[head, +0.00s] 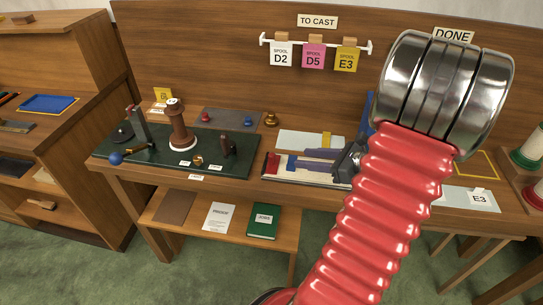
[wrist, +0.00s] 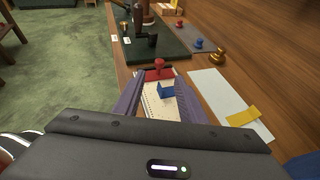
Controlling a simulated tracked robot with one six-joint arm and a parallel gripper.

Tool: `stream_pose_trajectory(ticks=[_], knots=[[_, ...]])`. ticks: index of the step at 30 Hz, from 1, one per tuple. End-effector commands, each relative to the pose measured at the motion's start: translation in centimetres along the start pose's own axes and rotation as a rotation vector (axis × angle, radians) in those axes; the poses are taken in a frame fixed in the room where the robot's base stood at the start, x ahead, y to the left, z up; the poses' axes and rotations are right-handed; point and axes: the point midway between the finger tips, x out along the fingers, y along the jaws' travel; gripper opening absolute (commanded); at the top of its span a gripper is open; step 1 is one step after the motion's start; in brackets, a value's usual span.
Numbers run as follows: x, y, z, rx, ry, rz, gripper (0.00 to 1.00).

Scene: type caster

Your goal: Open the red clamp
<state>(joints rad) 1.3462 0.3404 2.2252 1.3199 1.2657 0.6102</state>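A red clamp (wrist: 158,74) with a round red knob sits across the far end of a white, ruled tray (wrist: 152,104). In the head view the red clamp (head: 272,163) is at the tray's left end. A small blue block (wrist: 166,90) stands on the tray nearer to me; the blue block also shows in the head view (head: 291,163). My gripper (head: 303,160) has purple fingers spread open over the tray, pointing at the clamp. In the wrist view my gripper (wrist: 160,82) has nothing held between its fingers. Whether a finger touches the tray cannot be told.
A dark green mat (head: 225,165) with a brown spool post (head: 178,125) and a black lever tool lies to the left. A pale sheet (wrist: 222,97) with a yellow strip (wrist: 243,116) lies beside the tray. A brass knob (wrist: 217,56) stands behind. The bench's front edge is close.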

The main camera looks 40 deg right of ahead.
Motion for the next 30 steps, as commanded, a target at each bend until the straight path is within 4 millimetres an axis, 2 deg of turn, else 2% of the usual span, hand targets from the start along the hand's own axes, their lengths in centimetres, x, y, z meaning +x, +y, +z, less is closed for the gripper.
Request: stream_pose_trajectory(ticks=[11, 17, 30], knots=[[0.9, 0.1, 0.0, -0.002, 0.001, 0.003, 0.37], [3.1, 0.2, 0.1, -0.004, 0.002, 0.006, 0.37], [9.2, 0.2, 0.0, -0.004, 0.003, 0.006, 0.37]])
